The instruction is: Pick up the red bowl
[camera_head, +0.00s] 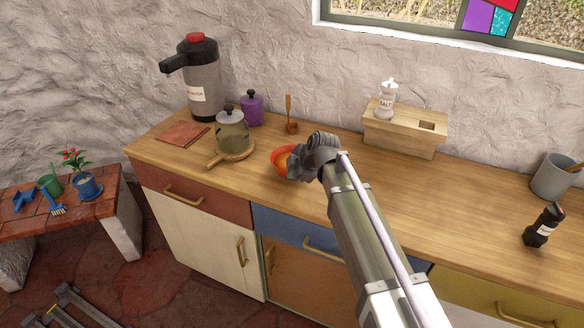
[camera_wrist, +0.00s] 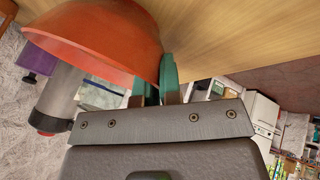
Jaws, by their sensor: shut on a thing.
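The red bowl (camera_head: 279,160) is orange-red and sits at the middle of the wooden counter (camera_head: 200,151), partly hidden behind my gripper in the head view. My gripper (camera_head: 295,164) is at the bowl's right side. In the wrist view the bowl (camera_wrist: 100,38) fills the upper left. My gripper's green fingertips (camera_wrist: 157,80) are closed together at the bowl's edge, shut on its rim. I cannot tell whether the bowl touches the counter. Something lighter orange shows inside the bowl, too small to tell what.
Left of the bowl, a glass pot (camera_head: 232,133) stands on a round wooden board (camera_head: 242,153). The counter right of my arm is mostly clear.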

